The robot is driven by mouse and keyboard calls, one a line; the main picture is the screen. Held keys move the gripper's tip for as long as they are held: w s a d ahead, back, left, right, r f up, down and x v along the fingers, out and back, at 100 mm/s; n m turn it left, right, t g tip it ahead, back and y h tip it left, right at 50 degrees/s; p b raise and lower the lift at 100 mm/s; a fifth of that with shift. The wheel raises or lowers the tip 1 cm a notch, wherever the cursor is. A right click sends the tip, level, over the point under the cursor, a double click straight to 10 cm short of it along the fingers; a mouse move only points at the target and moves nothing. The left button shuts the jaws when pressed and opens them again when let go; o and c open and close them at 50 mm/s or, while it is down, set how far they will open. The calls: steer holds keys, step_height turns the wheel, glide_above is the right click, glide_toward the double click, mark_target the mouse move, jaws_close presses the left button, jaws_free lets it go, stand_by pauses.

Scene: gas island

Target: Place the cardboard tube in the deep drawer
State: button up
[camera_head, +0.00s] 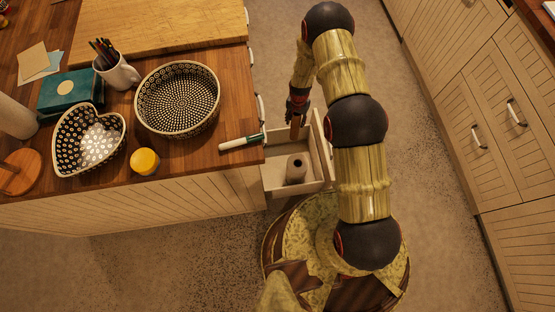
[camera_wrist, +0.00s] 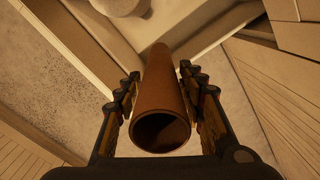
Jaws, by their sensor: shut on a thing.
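The brown cardboard tube (camera_wrist: 165,85) is between the fingers of my gripper (camera_wrist: 160,100) in the wrist view, its hollow open end facing the camera. In the head view the tube (camera_head: 295,128) hangs roughly upright below my gripper (camera_head: 298,105), over the far end of the open deep drawer (camera_head: 282,188). My gripper is shut on the tube. The far end of the tube overlaps the drawer area in the wrist view; I cannot tell whether it touches the drawer.
A pale roll (camera_head: 296,168) stands in the drawer. Cabinets (camera_head: 490,120) line the right.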

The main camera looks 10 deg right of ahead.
step_height(320, 180, down, 22)
steer(key=s+m+b, duration=0.2)
steer(key=b, duration=0.3)
steer(key=shift+s, duration=0.25)
steer(key=shift+f, duration=0.15)
steer(key=shift+f, duration=0.15)
steer(key=o, duration=0.4)
steer(key=shift+c, duration=0.2)
steer(key=o, duration=0.4)
steer(key=shift+o, duration=0.3)
